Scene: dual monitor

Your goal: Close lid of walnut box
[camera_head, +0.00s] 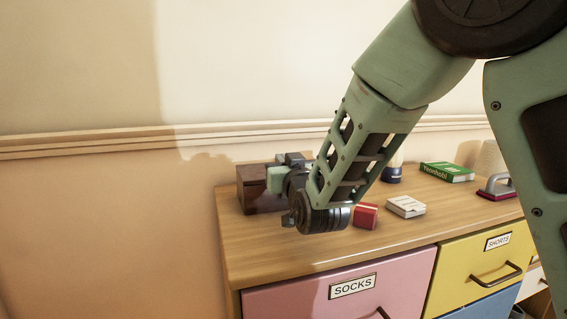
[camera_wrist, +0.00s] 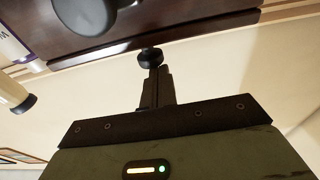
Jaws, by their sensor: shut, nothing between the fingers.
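The walnut box (camera_head: 253,190) is a dark brown box at the back left of the wooden dresser top. In the head view my gripper (camera_head: 280,178) is at its right side and covers part of it, so I cannot tell how far the lid is open. Dark brown wood, apparently the box (camera_wrist: 190,18), fills the top of the wrist view. My gripper's fingers (camera_wrist: 151,58) are shut and empty, with their tips close to the wood's lower edge. I cannot tell whether they touch it.
On the dresser top (camera_head: 300,250), a red box (camera_head: 365,215), a white box (camera_head: 405,206), a dark blue container (camera_head: 392,173), a green book (camera_head: 447,172) and a grey-handled red item (camera_head: 497,188) stand right of my gripper. The wall is close behind.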

